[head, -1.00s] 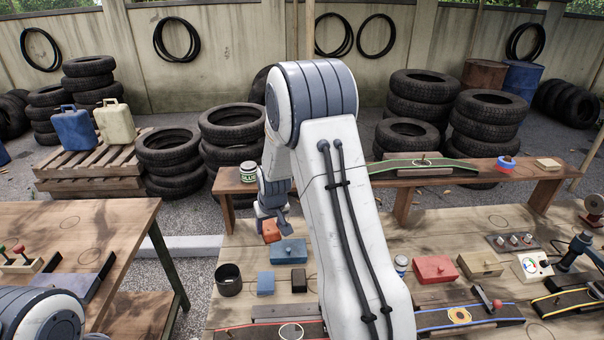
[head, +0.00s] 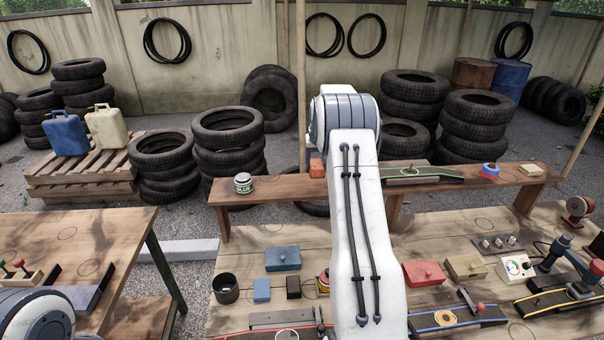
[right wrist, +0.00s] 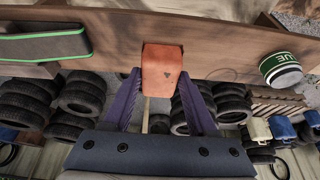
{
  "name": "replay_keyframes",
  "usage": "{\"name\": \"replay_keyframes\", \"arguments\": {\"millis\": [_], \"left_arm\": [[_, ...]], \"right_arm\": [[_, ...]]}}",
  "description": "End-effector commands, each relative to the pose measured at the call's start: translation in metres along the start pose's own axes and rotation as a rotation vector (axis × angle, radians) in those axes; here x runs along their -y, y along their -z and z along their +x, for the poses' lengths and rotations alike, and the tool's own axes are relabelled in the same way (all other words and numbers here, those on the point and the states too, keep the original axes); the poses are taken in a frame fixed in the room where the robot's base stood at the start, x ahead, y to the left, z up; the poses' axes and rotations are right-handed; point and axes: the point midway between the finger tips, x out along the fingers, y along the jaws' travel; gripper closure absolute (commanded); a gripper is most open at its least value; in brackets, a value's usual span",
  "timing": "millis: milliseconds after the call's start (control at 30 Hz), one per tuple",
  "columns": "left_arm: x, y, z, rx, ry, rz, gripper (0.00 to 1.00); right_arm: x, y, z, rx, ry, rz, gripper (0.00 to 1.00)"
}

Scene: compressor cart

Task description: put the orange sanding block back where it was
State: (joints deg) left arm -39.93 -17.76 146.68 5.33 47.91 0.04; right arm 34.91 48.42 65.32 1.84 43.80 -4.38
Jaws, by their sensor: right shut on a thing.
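The orange sanding block (head: 317,168) shows just left of my right arm in the head view, at the height of the raised plank shelf (head: 285,188). In the right wrist view the block (right wrist: 162,66) sits between the purple fingers of my right gripper (right wrist: 161,88), which is shut on it. The shelf (right wrist: 215,35) lies behind the block there; I cannot tell whether they touch. In the head view my right arm hides most of that gripper. A faint ring outline (head: 272,228) shows on the bench behind the blue box (head: 282,258). My left gripper is out of view.
A green-labelled tin (head: 243,183) stands on the shelf left of the block. A green-edged belt strip (head: 425,174) lies on the shelf to the right. A dark cup (head: 226,288), small blue block (head: 262,290) and red box (head: 424,273) stand on the bench.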

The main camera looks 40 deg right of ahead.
Motion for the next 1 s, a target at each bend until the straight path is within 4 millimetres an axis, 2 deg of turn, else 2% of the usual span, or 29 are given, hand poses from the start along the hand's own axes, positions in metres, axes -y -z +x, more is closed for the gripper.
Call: {"name": "replay_keyframes", "arguments": {"millis": [33,100,300,433,600,700,1000], "left_arm": [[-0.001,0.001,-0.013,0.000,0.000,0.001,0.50],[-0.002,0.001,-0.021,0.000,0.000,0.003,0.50],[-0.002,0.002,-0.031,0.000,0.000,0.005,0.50],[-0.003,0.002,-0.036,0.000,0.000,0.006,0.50],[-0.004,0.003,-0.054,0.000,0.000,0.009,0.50],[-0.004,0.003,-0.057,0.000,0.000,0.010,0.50],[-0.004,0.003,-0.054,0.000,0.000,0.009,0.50]], "right_arm": [[0.011,0.005,0.005,0.003,0.001,-0.004,1.00],[0.023,0.010,0.017,0.002,0.002,-0.003,1.00],[0.043,0.017,0.039,-0.001,0.001,-0.002,1.00],[0.046,0.016,0.046,0.001,0.000,0.000,1.00],[0.046,0.006,0.068,0.002,0.000,0.000,1.00],[0.045,0.003,0.077,0.000,0.000,0.001,1.00],[0.045,0.002,0.081,-0.002,0.000,0.000,1.00]]}}
